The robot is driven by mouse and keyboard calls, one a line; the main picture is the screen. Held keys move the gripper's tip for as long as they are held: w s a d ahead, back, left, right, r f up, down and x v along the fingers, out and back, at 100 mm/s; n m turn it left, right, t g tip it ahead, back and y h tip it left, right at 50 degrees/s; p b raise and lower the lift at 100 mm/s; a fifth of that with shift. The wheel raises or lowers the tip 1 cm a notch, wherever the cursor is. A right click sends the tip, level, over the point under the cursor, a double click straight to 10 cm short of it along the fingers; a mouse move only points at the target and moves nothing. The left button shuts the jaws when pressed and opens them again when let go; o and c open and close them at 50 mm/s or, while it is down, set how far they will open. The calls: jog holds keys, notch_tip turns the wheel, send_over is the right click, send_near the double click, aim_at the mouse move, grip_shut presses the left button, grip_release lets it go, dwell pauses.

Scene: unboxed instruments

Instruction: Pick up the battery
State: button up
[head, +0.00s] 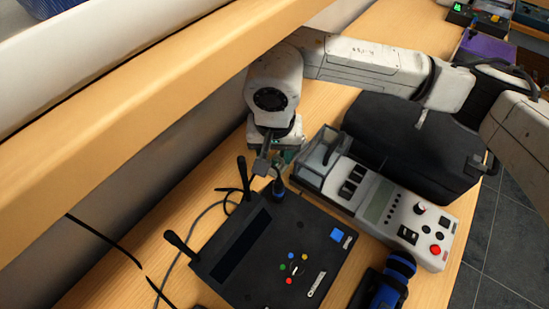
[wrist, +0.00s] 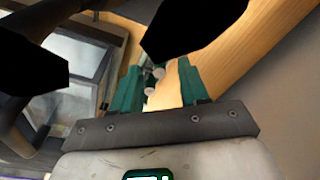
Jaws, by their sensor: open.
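I cannot pick out a battery for certain in either view. My gripper (head: 280,158) is low over the table in the head view, just behind the back edge of a black box with antennas (head: 265,245) and left of a grey instrument (head: 375,195). In the wrist view my gripper (wrist: 158,88) shows two teal fingers, apart, with pale wood and small round light-grey pieces between them; I cannot tell what these pieces belong to. Large black shapes hide part of that view.
A black case (head: 410,140) stands behind the grey instrument. A blue-and-black cylindrical object (head: 392,282) lies at the front. A wooden shelf edge (head: 150,135) crosses the upper left. A cable lies left of the black box. Bare wood (head: 195,200) shows there too.

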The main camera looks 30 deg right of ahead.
jog(key=shift+f, duration=0.3)
jog(key=shift+c, duration=0.2)
grip_shut()
